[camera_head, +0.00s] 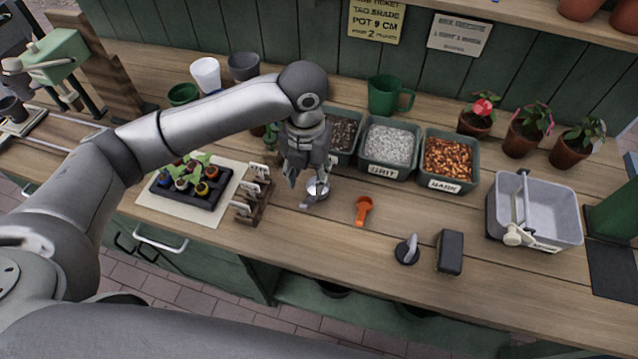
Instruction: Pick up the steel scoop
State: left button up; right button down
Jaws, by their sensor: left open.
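The steel scoop (317,188) is a small, shiny metal thing lying on the wooden bench, in front of the soil tubs. My left gripper (306,178) points down right at it, with its fingers apart. One finger is close to the scoop's bowl and partly covers it. I cannot tell whether the finger touches it. My right gripper is out of view.
A wooden label rack (251,204) stands close on the left. Tubs of grit (389,146) and bark (449,160) stand behind. A dark block (450,251) lies further right. The bench front is mostly clear.

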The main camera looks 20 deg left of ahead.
aim_at(309, 199)
pick_arm(q)
jog(key=f, duration=0.3)
jog(key=shift+s+f, duration=0.15)
jog(key=shift+s, duration=0.05)
notch_tip(309, 199, down, 5)
jog(key=p, duration=0.2)
jog(key=shift+d+p, duration=0.15)
jog(key=shift+p, duration=0.15)
jog(key=shift+f, duration=0.3)
jog(key=shift+w, duration=0.1)
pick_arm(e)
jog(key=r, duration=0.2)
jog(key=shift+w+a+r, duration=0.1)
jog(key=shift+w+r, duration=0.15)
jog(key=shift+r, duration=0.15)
pick_arm(q)
jog(key=shift+c, duration=0.4)
grip_shut()
